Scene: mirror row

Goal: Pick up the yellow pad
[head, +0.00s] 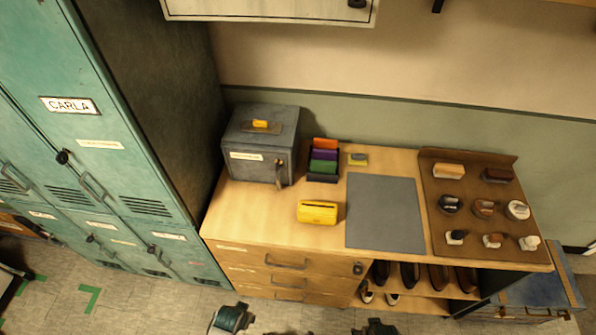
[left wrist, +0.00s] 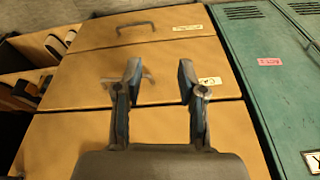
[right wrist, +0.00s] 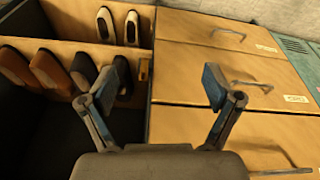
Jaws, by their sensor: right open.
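A bright yellow block-like object (head: 318,212) lies on the wooden bench top, left of the grey mat. A smaller flat yellow piece (head: 358,162) with a grey top lies farther back, by the card holder. I cannot tell for certain which of them is the yellow pad. My left gripper (head: 232,318) is low in front of the bench; in the left wrist view (left wrist: 160,72) its fingers are apart and empty, facing the drawers. My right gripper (head: 375,328) is also low in front; in the right wrist view (right wrist: 167,75) it is open and empty.
On the bench (head: 250,215) stand a grey metal box (head: 255,160), a holder with coloured pieces (head: 323,163), a grey mat (head: 385,215) and a brown board (head: 480,225) with brushes and tins. Teal lockers (head: 125,160) rise at left. The bench front edge is clear.

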